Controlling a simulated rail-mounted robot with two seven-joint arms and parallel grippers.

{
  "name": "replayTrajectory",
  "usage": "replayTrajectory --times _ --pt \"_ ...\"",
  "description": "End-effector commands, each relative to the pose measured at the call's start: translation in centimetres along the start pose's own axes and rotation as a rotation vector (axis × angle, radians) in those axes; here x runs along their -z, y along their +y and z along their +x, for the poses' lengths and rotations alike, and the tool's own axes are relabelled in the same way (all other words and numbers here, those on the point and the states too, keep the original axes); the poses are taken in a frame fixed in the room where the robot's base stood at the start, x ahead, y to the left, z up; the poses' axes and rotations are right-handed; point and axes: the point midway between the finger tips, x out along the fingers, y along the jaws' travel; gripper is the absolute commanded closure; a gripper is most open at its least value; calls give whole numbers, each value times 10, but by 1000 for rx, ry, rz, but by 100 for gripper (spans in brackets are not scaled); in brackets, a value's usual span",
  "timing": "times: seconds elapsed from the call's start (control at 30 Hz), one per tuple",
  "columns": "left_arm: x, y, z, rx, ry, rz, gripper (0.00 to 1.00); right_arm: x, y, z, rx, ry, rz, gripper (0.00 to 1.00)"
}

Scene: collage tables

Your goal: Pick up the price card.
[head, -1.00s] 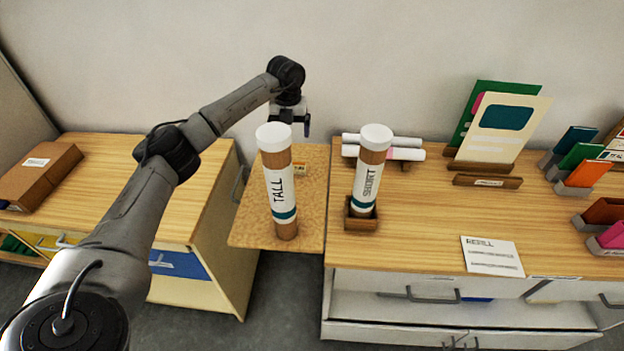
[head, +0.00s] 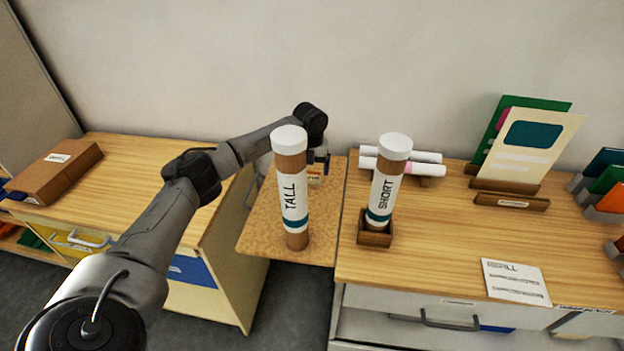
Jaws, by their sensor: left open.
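A small pale card with an orange-yellow mark, which looks like the price card (head: 314,179), is on the cork-coloured shelf (head: 262,228) between the two tables. It is small and partly hidden behind the TALL tube (head: 292,190) and under my gripper. My left gripper (head: 318,165) is open, low over the back of the shelf, just above the card. Its fingers are small and partly covered, and I cannot tell whether they touch the card. My right gripper is not in view.
The TALL tube stands upright in front of my left gripper. The SHORT tube (head: 387,185) stands in a wooden holder (head: 374,238) to the right, with white rolls (head: 425,164) behind it. A REFILL sheet (head: 515,281) lies on the right table. A brown box (head: 55,170) lies on the left table.

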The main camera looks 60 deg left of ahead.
Motion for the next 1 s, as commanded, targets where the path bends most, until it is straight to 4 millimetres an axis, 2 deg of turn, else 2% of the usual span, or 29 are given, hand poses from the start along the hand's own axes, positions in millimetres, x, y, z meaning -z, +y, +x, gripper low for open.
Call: replayTrajectory --times 0.4,0.67,1.0 --pt "2 -2 47 0 0 -1 12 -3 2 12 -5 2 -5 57" --pt "1 -2 49 0 -1 0 12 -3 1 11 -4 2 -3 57" --pt "1 -2 49 0 -1 0 44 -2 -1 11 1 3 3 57"
